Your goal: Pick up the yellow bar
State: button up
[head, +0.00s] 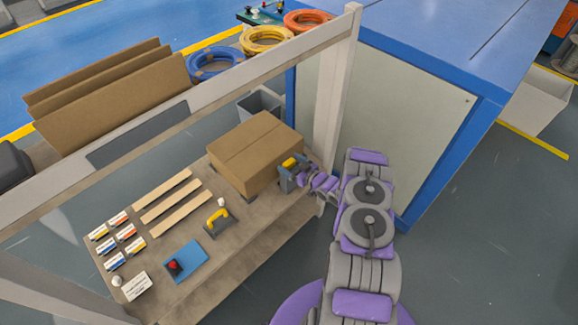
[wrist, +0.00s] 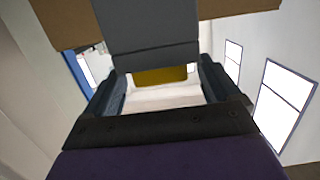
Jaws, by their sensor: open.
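A short yellow bar (head: 290,161) shows at the end of my arm in the head view, in front of the cardboard box. In the wrist view the yellow bar (wrist: 160,75) shows between the jaw tips, just below a grey block (wrist: 150,35). My gripper (head: 286,177) is beside the right end of the box, above the table. In the wrist view my gripper (wrist: 163,78) is open, with one dark jaw on each side of the yellow piece and gaps visible. How the bar is supported is hidden.
The cardboard box (head: 250,145) stands close on the left of my gripper. A white frame post (head: 332,95) rises behind it. The table (head: 262,222) also holds wooden strips (head: 170,209), a yellow-handled tool (head: 217,220), a blue mat (head: 187,260) and small labelled boxes.

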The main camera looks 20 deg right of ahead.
jog(key=c, duration=1.2)
jog(key=shift+r, duration=0.15)
